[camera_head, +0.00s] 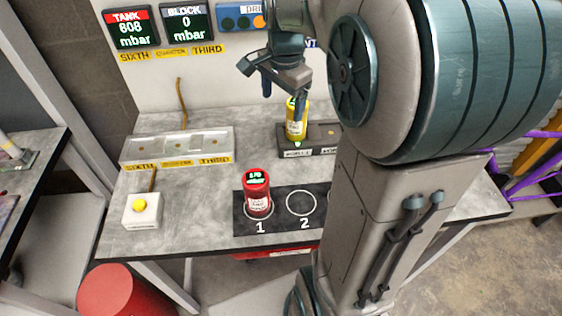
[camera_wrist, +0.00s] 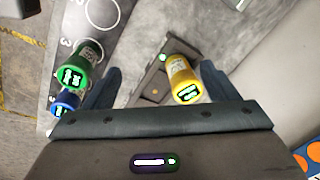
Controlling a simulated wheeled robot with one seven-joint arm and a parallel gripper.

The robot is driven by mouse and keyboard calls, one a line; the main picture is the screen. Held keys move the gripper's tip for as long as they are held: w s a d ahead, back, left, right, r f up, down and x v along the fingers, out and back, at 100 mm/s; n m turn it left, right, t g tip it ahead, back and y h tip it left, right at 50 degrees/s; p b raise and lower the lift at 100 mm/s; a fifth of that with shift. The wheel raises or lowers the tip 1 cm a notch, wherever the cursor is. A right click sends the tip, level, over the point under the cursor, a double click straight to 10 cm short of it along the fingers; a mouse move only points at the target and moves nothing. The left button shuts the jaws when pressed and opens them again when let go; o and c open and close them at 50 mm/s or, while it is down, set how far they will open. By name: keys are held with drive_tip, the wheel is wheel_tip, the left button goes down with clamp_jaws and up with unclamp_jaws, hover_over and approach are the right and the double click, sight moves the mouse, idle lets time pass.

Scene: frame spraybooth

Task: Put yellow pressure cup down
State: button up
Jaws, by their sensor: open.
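The yellow pressure cup (camera_head: 296,126) stands upright at the dark block (camera_head: 288,152) on the grey bench, near the back panel. In the wrist view the yellow cup (camera_wrist: 181,73) shows its lit top and has its far end at the dark block (camera_wrist: 152,86). My gripper (camera_head: 284,98) is open, above and around the upper part of the cup. In the wrist view my gripper (camera_wrist: 160,73) has its fingers spread wide; the cup lies between them, nearer the right finger, with a gap on the left. Contact with the right finger is hard to judge.
A red cup (camera_head: 257,197) stands on circle 1 of the black numbered mat (camera_head: 280,222); circle 2 is empty. A green cup (camera_wrist: 76,68) and a blue cup (camera_wrist: 62,104) stand left in the wrist view.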

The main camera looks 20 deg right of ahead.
drive_tip(key=s+a+f+n+t, duration=0.1)
drive_tip(key=s+a+n, duration=0.2)
drive_tip(key=s+n, duration=0.4)
drive_tip(key=s+a+f+n, duration=0.2)
drive_tip(key=s+a+n, duration=0.2)
drive_tip(key=s+n, duration=0.3)
drive_tip(key=shift+s+f+t, duration=0.2)
drive_tip(key=shift+s+t, duration=0.2)
drive_tip(key=shift+s, duration=0.45)
idle(1.3)
